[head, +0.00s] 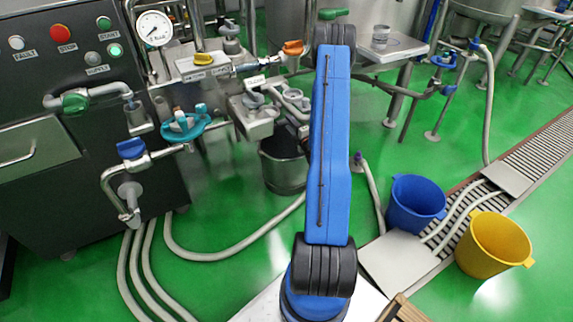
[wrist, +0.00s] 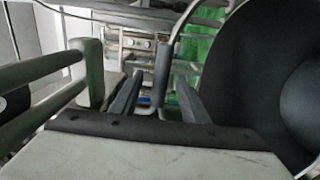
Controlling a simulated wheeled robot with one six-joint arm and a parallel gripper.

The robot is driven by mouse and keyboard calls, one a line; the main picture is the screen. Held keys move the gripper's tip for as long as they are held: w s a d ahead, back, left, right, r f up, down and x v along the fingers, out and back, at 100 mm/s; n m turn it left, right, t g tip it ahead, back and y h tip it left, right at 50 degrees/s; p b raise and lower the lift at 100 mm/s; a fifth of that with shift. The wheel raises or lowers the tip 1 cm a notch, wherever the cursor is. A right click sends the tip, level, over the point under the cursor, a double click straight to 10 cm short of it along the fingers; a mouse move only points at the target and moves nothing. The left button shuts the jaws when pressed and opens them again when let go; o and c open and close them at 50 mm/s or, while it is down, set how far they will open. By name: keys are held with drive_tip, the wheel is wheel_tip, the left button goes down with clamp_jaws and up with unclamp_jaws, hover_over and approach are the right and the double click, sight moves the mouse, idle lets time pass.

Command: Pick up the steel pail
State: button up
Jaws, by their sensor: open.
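The steel pail (head: 284,172) is a dark grey, round, open-topped vessel, low beside the machine in the head view. My blue arm hides part of its right side. My gripper (wrist: 156,88) is open in the wrist view, its two dark fingers apart. A grey upright bar shows between the fingers, and I cannot tell whether it belongs to the pail. A large dark round shape with a pale rim fills the right of that view; I cannot tell if it is the pail. In the head view my arm mostly hides the gripper.
A blue bucket (head: 415,204) and a yellow bucket (head: 493,246) stand at the right by the floor drain (head: 537,152). The control cabinet (head: 92,135) with valves is at left. Pale hoses (head: 222,256) lie across the green floor. Metal tanks stand at the back.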

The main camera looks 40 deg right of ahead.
sight(288, 122)
drive_tip(key=x, duration=0.3)
drive_tip(key=shift+w+d+f, duration=0.15)
drive_tip(key=shift+w, duration=0.2)
clamp_jaws()
idle(1.0)
